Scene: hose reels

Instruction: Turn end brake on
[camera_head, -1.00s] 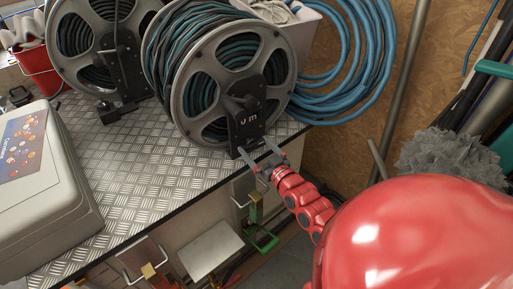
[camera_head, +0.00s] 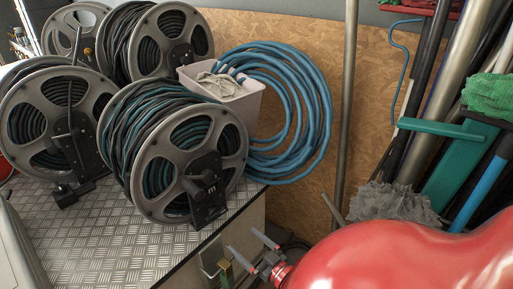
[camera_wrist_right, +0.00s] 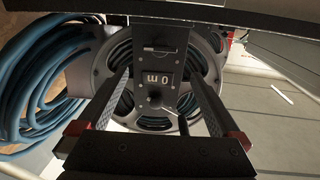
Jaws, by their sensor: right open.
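The end hose reel (camera_head: 185,150) stands at the table's near right corner, with grey side discs and dark and teal hose. Its black front bracket (camera_head: 206,190) carries a hub and a small marked display. In the right wrist view the bracket (camera_wrist_right: 163,50) is upside down, with a round knob (camera_wrist_right: 155,99) and a thin lever (camera_wrist_right: 174,112) beside the display. I cannot tell which part is the brake. My right gripper (camera_head: 252,243) is open and empty, apart from the bracket, below and right of it. In the wrist view its fingers (camera_wrist_right: 158,82) flank the bracket. My left gripper is out of view.
More reels stand left (camera_head: 55,120) and behind (camera_head: 155,42) on the metal tread-plate table (camera_head: 110,235). A pale bin (camera_head: 235,105) and coiled blue hose (camera_head: 300,120) are behind the end reel. Poles and a grey duster (camera_head: 395,203) stand at right.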

